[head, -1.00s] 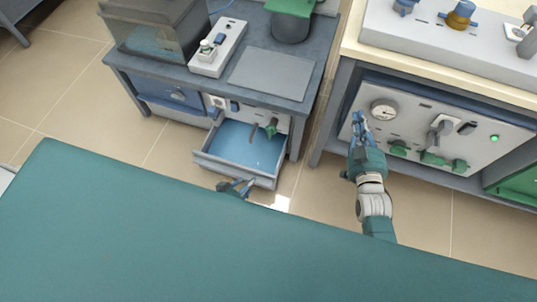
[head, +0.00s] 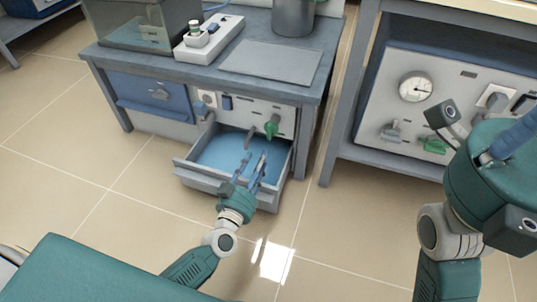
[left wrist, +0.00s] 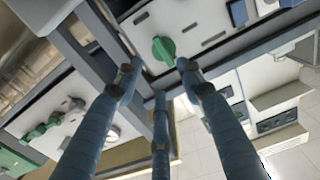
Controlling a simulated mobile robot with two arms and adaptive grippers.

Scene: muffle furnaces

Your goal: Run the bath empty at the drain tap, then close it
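The drain tap (head: 271,129) has a green handle and sits on the pale front panel of the grey bench, above an open drawer-like tray (head: 180,163) with a blue inside. It also shows in the left wrist view as a green knob (left wrist: 164,50). My left gripper (head: 255,162) is over the tray, pointing at the tap, a little short of it. Its fingers are apart, with the knob seen between and beyond the tips (left wrist: 157,68). My right gripper (head: 512,142) is at the right edge; its blue fingers are cut off there. Which vessel is the bath is unclear.
A clear tank (head: 145,28), a white switch strip (head: 208,40) and a grey pot (head: 293,15) stand on the bench. A second bench with a gauge panel (head: 415,88) is at right. Tiled floor (head: 95,165) is free in front.

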